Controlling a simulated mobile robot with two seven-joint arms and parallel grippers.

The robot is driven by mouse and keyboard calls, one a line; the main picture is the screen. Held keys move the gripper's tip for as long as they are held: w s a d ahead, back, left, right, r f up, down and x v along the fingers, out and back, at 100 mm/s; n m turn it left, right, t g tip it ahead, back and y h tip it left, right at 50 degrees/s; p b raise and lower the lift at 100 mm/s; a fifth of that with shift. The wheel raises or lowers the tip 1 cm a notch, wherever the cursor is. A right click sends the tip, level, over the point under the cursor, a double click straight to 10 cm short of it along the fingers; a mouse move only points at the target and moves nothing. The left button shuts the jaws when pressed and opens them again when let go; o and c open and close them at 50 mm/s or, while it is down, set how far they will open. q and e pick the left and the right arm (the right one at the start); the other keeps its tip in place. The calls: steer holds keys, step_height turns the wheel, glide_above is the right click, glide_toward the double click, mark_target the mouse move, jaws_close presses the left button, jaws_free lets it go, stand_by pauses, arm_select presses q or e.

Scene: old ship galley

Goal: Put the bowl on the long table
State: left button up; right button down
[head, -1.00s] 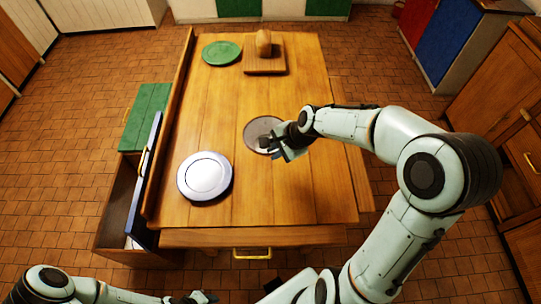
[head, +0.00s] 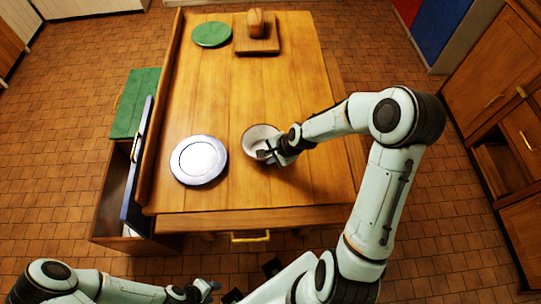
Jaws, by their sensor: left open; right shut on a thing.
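The bowl (head: 252,136), pale with a thin dark rim, is over the near half of the long wooden table (head: 220,100). My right gripper (head: 267,153) is shut on the bowl's right side. Its fingers hide part of the bowl. I cannot tell whether the bowl's base touches the tabletop. My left gripper (head: 205,290) is open and empty, low in front of the table's near edge, apart from the bowl.
A white plate (head: 199,160) lies left of the bowl. A green plate (head: 212,34) and a board (head: 257,47) with a brown loaf-like thing (head: 255,22) are at the far end. The table's middle is clear. A blue-fronted open drawer (head: 137,165) stands along the left side.

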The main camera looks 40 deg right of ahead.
steer(key=shift+f, duration=0.15)
steer(key=c, duration=1.1)
jaws_free()
steer(key=shift+c, duration=0.2)
arm_select(q)
steer(key=shift+s+f, duration=0.1)
arm_select(e)
steer(key=shift+r, duration=0.2)
steer(key=shift+d+r, duration=0.1)
steer(key=shift+r, duration=0.2)
arm_select(q)
steer(key=shift+w+r+p, duration=0.45)
steer(key=shift+w+r, duration=0.05)
steer(key=shift+r, duration=0.15)
steer(key=shift+w+r+p, duration=0.4)
steer(key=shift+w+r, duration=0.05)
steer(key=shift+r, duration=0.2)
arm_select(e)
steer(key=v, duration=1.1)
steer(key=shift+s+r, duration=0.15)
steer(key=shift+s, duration=0.1)
